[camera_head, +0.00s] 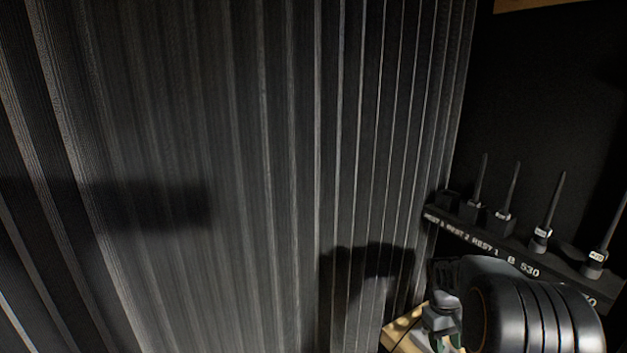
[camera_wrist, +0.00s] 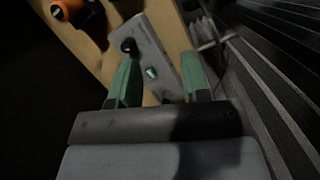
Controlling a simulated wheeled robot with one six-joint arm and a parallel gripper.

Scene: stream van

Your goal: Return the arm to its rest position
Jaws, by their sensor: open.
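My gripper (camera_wrist: 160,72) shows in the wrist view as two green fingers standing apart, open, with nothing held between them. Beyond the fingers lies a light grey panel (camera_wrist: 157,54) with a black knob and a small green part; I cannot tell the exact gap to it. In the head view my arm is at the lower right, in front of a wooden surface (camera_head: 403,330); the fingertips are not clear there.
A dark ledge (camera_head: 470,232) at the right bears several upright antenna-like units (camera_head: 543,232) and labels such as REST 1. A dark pleated curtain (camera_head: 270,150) fills the left and middle. An orange-ended object (camera_wrist: 66,9) lies at the wrist view's upper left.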

